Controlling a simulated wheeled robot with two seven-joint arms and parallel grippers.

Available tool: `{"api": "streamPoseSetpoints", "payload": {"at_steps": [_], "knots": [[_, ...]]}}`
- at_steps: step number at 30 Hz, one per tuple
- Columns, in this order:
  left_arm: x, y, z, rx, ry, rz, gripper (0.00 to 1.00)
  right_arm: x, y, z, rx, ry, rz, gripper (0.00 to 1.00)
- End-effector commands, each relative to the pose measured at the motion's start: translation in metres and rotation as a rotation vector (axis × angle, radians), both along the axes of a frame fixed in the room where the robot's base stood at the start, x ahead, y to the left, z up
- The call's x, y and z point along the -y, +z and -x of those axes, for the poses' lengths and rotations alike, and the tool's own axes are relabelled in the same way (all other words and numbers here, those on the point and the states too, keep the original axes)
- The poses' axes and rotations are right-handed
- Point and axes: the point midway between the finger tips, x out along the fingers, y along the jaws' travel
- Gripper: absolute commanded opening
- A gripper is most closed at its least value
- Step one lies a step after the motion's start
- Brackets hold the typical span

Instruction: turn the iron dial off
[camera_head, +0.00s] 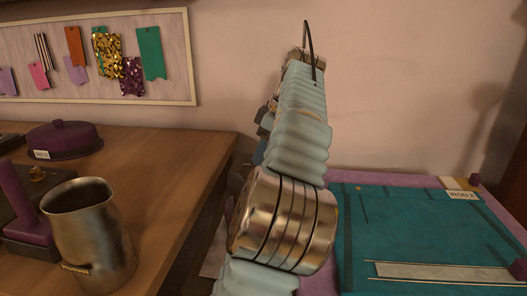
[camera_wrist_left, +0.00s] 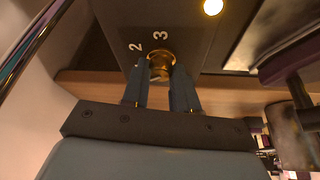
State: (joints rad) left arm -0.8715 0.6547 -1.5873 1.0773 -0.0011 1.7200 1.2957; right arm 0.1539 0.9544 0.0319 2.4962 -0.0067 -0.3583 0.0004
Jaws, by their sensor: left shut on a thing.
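The iron dial (camera_wrist_left: 160,64) is a brass knob on a dark panel, with the white numbers 2 and 3 beside it in the left wrist view. My left gripper (camera_wrist_left: 162,80) is shut on the dial, with a dark finger at each side of it. A small lamp (camera_wrist_left: 213,6) on the panel glows warm yellow. The knob's pointer cannot be made out. In the head view my pale blue and metal left arm fills the middle and hides the dial and most of the gripper. My right gripper does not show.
A metal jug (camera_head: 90,235) stands at the front of the wooden table (camera_head: 170,165) on the left. A dark purple lidded dish (camera_head: 63,139) sits behind it.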

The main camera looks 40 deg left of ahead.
Motion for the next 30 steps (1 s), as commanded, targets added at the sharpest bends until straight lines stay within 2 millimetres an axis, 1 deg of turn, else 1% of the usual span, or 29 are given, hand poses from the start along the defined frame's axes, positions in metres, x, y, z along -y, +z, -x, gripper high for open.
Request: {"api": "streamPoseSetpoints", "payload": {"at_steps": [9, 21, 22, 24, 27, 30], "knots": [[-0.0002, 0.0008, -0.0013, 0.003, 0.072, -0.003, 0.00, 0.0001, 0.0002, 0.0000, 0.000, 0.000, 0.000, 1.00], [-0.0001, 0.0010, -0.0013, 0.003, 0.076, -0.002, 0.00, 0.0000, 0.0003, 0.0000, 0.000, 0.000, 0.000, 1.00], [-0.0001, 0.0010, -0.0013, 0.003, 0.076, -0.002, 0.29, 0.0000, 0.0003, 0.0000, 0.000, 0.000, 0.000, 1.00], [-0.0002, 0.0009, -0.0012, 0.003, 0.076, -0.002, 0.40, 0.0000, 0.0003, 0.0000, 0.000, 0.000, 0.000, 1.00], [-0.0002, 0.0007, -0.0011, 0.002, 0.077, -0.002, 0.53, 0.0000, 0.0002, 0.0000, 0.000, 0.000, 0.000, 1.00], [-0.0002, 0.0005, -0.0009, 0.002, 0.077, -0.001, 0.53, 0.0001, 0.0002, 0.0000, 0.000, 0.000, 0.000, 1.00]]}}
